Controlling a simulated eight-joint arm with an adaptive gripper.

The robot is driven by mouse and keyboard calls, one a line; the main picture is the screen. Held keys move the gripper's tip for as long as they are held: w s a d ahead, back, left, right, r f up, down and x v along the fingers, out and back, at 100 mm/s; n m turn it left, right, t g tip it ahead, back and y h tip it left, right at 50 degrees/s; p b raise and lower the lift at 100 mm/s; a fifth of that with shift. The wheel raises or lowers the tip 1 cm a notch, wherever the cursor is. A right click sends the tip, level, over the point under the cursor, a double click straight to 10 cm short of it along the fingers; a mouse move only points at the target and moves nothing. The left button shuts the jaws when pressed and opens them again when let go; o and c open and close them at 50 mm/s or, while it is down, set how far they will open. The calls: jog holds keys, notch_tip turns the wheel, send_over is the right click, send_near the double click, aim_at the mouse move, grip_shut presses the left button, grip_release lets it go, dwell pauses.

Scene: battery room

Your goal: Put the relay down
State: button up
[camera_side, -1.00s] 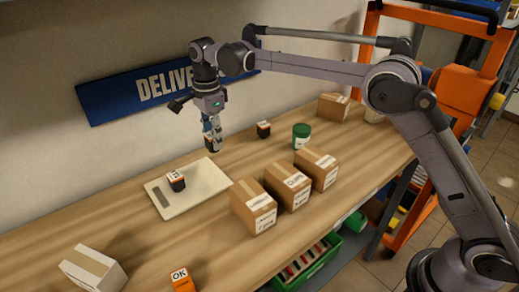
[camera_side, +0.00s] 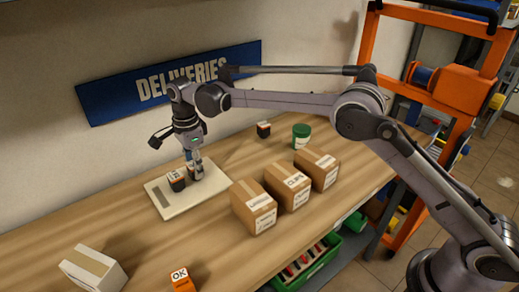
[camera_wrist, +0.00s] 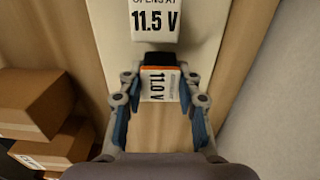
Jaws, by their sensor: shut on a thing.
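My gripper (camera_side: 195,172) is low over the right part of a pale flat board (camera_side: 160,205) on the bench. In the wrist view my gripper (camera_wrist: 160,84) is shut on a relay (camera_wrist: 160,86) with a dark top, an orange band and a white label reading 11.0 V. I cannot tell whether this relay touches the board. A second relay (camera_side: 177,184) stands on the board just left of my gripper in the side view. In the wrist view this second relay (camera_wrist: 155,20) is just ahead of the held one, its label reading 11.5 V.
Three brown cartons (camera_side: 290,188) stand right of the board. Another relay (camera_side: 263,130) and a green tub (camera_side: 301,135) are further back. A pale carton (camera_side: 92,268) and an orange block marked OK (camera_side: 181,280) are at the front. Bare bench lies between the board and these front things.

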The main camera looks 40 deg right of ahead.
jog(key=shift+f, duration=0.1)
jog(key=o, duration=1.2)
jog(key=shift+c, duration=0.2)
notch_tip(320, 180, up, 12)
